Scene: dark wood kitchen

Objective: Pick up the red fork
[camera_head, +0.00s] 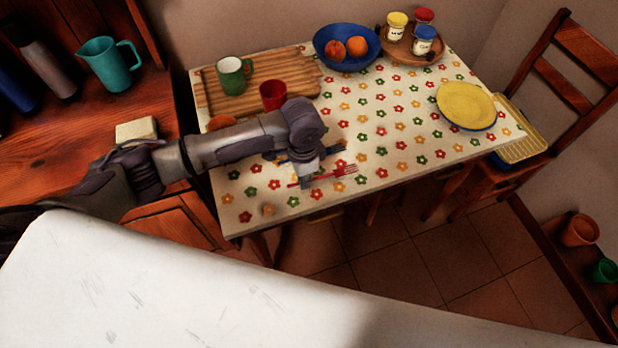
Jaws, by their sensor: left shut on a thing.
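The red fork (338,172) is at the front part of the flower-patterned table (418,150), with its tines to the right. My left gripper (308,180) points down over the fork's handle and is shut on it. I cannot tell whether the fork is lifted off the cloth. A blue fork (333,149) lies just behind the gripper and is partly hidden by it. My right gripper is not in view.
A wooden board (210,95) carries a green mug (232,76) and a red cup (273,96). A blue bowl (330,52) with fruit, a round tray (400,56) with jars and a yellow plate (466,104) stand farther off. A chair (560,95) is at the right.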

